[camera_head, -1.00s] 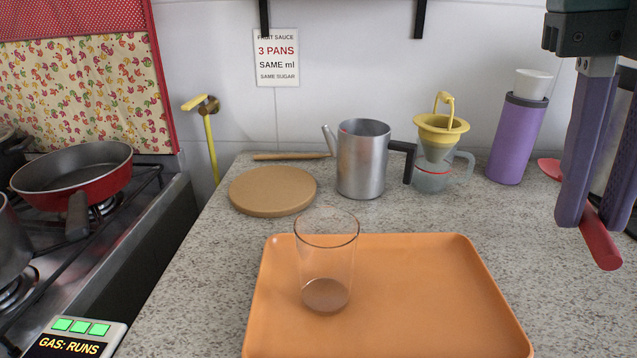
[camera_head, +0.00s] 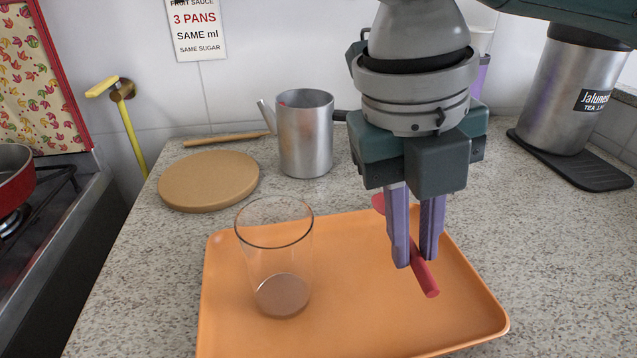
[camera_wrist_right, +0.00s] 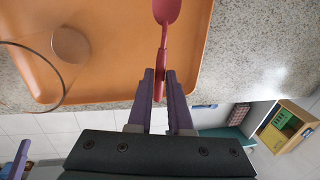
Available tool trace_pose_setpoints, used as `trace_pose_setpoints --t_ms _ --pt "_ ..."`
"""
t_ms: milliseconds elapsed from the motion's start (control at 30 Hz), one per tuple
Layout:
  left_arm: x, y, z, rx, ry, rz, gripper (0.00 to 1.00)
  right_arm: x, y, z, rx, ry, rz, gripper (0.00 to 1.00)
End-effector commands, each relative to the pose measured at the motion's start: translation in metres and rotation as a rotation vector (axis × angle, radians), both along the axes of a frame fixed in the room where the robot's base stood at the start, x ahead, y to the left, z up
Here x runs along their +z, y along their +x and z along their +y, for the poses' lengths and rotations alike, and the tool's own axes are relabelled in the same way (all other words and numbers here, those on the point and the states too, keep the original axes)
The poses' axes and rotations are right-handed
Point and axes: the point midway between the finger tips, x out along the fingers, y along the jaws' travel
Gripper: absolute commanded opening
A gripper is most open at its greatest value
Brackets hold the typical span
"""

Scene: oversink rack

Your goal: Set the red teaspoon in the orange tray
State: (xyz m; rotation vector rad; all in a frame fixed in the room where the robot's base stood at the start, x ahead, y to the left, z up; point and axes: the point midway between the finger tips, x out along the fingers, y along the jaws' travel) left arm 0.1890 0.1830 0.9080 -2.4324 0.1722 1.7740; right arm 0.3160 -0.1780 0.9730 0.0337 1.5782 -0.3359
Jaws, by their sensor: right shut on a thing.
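The red teaspoon (camera_head: 425,278) is in my right gripper (camera_head: 416,258), which is shut on its handle over the right part of the orange tray (camera_head: 350,335). In the right wrist view the spoon's bowl (camera_wrist_right: 167,10) points away from my right gripper (camera_wrist_right: 160,78), with the tray (camera_wrist_right: 120,75) behind it. I cannot tell how far the spoon is above the tray. A clear glass (camera_head: 275,260) with a brownish bottom stands on the left part of the tray. My left gripper is not in the head view.
Behind the tray are a round board (camera_head: 208,180), a metal pitcher (camera_head: 305,135) and a wooden stick (camera_head: 228,138). A steel tea canister (camera_head: 565,95) stands on a dark mat (camera_head: 590,172) at the right. The tray's front middle is clear.

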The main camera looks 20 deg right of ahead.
Motion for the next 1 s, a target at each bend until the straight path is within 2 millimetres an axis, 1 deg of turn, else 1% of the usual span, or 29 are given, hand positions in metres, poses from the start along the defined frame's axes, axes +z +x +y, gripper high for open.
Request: trace_pose_setpoints --t_ms 167,300,400,633,767,800,867,1000 --pt "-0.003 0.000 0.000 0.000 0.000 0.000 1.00 -0.014 0.000 0.000 0.000 -0.001 0.002 0.00" --pt "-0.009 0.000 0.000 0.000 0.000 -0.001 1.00 -0.038 -0.001 0.000 0.000 -0.001 0.002 0.00" --pt "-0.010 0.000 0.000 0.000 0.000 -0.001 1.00 -0.048 0.000 0.000 0.000 0.000 0.001 0.00" --pt "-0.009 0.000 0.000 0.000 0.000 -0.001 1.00 -0.047 0.000 0.000 0.000 0.000 -0.001 0.00" --pt "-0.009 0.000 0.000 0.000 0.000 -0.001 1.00 -0.050 0.000 0.000 0.001 0.000 0.000 0.00" --pt "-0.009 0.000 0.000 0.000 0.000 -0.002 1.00 -0.050 0.000 0.000 0.001 0.000 -0.001 0.22" --pt "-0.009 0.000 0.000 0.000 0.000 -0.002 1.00 -0.050 0.000 0.000 0.001 0.000 -0.001 0.29" --pt "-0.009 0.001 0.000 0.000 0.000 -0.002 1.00 -0.050 0.000 0.000 0.001 0.001 -0.001 0.30"
